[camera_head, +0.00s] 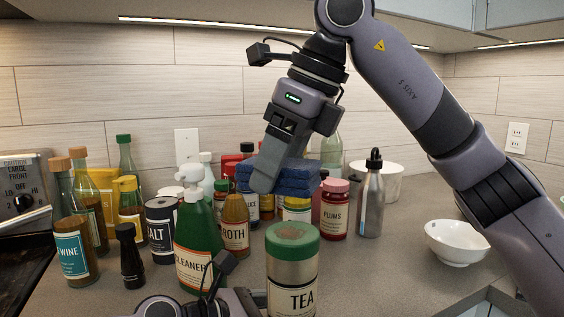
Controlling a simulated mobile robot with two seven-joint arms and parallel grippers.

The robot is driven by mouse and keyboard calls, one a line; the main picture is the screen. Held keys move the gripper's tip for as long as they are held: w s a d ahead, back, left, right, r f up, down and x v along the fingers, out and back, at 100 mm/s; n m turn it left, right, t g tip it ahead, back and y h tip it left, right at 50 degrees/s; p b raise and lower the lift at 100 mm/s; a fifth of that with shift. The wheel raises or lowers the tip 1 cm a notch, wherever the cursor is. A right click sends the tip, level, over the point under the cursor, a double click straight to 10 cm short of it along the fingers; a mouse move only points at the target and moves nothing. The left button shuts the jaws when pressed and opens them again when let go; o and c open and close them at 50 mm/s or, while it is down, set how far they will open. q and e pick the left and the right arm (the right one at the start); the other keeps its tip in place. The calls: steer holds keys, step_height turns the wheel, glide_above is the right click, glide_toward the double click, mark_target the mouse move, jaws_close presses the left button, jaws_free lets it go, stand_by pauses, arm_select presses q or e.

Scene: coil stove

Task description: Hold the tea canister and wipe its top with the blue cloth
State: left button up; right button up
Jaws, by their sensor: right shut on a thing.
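The tea canister (292,275) stands upright at the bottom centre, with a green lid and a label reading TEA. A brownish patch shows on its lid. My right gripper (265,180) reaches down from above and is shut on the blue cloth (295,178), a folded stack. The cloth is above and behind the canister lid in the picture, apart from it. Part of my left gripper (240,300) shows at the bottom edge, just left of the canister. Its fingers are hidden or cut off, so I cannot tell its jaws or any contact.
A green cleaner bottle (193,240) stands close left of the canister. Several bottles and jars crowd behind and left, including a salt canister (160,232) and a plums jar (334,212). A steel bottle (371,200) and white bowl (456,243) stand right. Counter between canister and bowl is clear.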

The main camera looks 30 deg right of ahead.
mark_target(269, 234)
step_height(269, 234, down, 7)
steer(key=shift+r, duration=0.1)
steer(key=shift+d, duration=1.95)
steer(key=a, duration=0.4)
steer(key=shift+r, duration=4)
steer(key=shift+d+f, duration=0.1)
steer(key=shift+f, duration=0.05)
